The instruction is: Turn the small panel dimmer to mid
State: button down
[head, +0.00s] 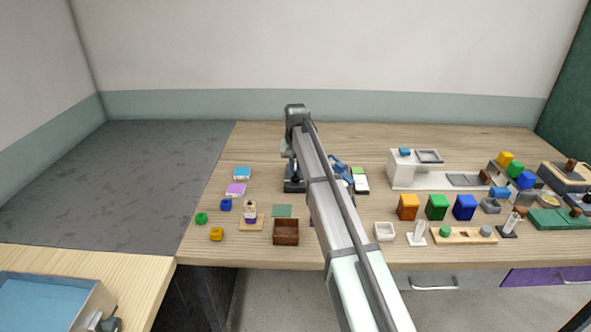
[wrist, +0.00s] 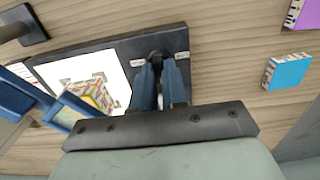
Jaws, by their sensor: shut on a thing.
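In the wrist view, the dimmer is a dark round knob (wrist: 156,57) on the dark panel (wrist: 120,47), with a small pale label on either side of it. The two blue fingers of my gripper (wrist: 161,72) are closed around the knob, which is partly hidden between them. The knob's exact setting cannot be read. The panel's bright white square (wrist: 62,74) is beside the knob, with a yellow, white and red patterned block (wrist: 92,95) on or over it. In the head view, my arm hides most of the panel and the knob.
A blue-framed piece (wrist: 72,112) stands close to my fingers on the left in the wrist view. A cyan block (wrist: 288,71) and a purple block (wrist: 303,12) lie to the right. In the head view, a brown box (head: 286,238) and a white machine (head: 403,178) flank my arm.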

aim_at(296, 173)
dwell(0.3)
jog(key=c, duration=1.2)
grip_release()
jog(key=shift+o, duration=0.2)
notch_tip(296, 173, up, 14)
jog(key=shift+d+f, duration=0.1)
